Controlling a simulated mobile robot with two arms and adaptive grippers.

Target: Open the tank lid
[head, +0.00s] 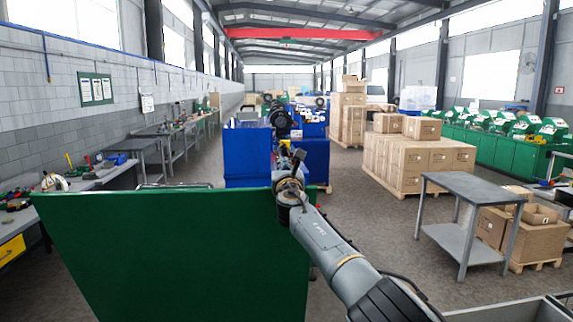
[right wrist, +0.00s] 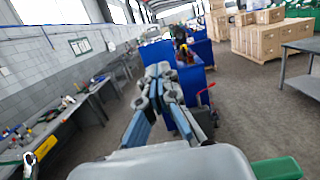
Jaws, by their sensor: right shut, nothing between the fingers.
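A large flat green panel (head: 170,255), which looks like the tank lid, fills the lower left of the head view. Its face is turned toward me and looks raised, though its exact angle is hard to judge. A thin handle-like bar (head: 175,185) shows at its top edge. My right arm reaches past the panel's right side. My right gripper (head: 298,158) is beyond the top right corner; in the right wrist view its fingers (right wrist: 160,72) are shut and empty. A green piece (right wrist: 277,168) shows below it there. The tank's body is not clearly visible. My left gripper is out of view.
Blue bins (head: 247,155) stand ahead. A workbench (head: 95,178) with tools runs along the left wall. A grey table (head: 475,188) and stacked cartons (head: 415,160) stand at right. A grey metal edge (head: 510,312) shows at bottom right. The floor between is clear.

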